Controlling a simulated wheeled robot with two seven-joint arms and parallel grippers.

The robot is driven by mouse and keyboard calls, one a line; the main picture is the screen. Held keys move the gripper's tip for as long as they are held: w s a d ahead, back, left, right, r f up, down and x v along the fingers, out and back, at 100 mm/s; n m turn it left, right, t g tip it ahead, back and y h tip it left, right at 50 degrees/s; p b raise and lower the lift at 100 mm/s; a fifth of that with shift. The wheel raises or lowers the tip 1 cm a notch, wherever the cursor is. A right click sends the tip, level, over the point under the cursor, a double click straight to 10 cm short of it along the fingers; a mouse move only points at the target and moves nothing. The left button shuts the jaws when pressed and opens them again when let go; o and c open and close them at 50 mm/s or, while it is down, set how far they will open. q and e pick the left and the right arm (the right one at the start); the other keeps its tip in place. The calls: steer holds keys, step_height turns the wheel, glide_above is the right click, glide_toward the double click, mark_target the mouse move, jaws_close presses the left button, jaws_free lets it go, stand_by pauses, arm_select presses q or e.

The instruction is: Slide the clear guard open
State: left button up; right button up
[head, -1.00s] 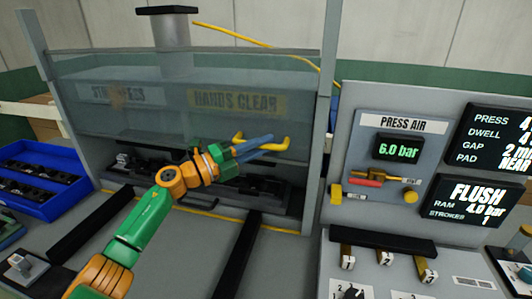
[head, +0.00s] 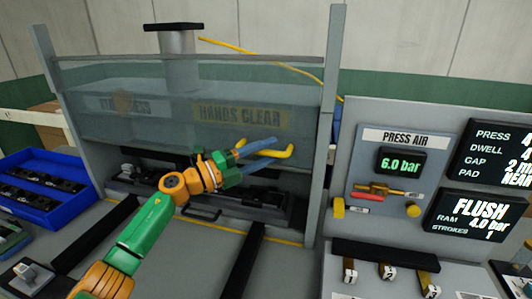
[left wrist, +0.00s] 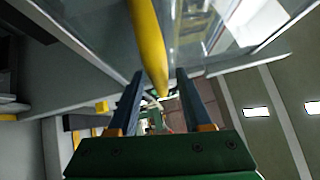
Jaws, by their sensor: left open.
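The clear guard (head: 150,105) is a see-through panel between two grey posts, down in front of the press, with a "HANDS CLEAR" label. Its yellow handle (head: 289,151) is a bar low on the right side of the panel. My left gripper (head: 272,152) is open at the handle, its blue fingers on either side of it in the head view. In the left wrist view the yellow handle (left wrist: 148,45) runs down into the gap between the open fingertips (left wrist: 160,74). Whether a finger touches it I cannot tell. My right gripper is not seen.
The press air panel (head: 350,170), reading 6.0 bar, stands right of the guard, near the right post (head: 327,120). A blue tray (head: 75,210) with dark parts lies at left. Dark rails (head: 243,262) run along the bench in front.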

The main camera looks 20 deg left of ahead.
arm_select(q)
steer(key=r+b+v, duration=0.1)
steer(key=b+v, duration=0.2)
steer(key=v, duration=0.3)
steer(key=shift+s+a+f, duration=0.3)
steer(key=shift+a+f, duration=0.05)
steer(key=shift+f, duration=0.2)
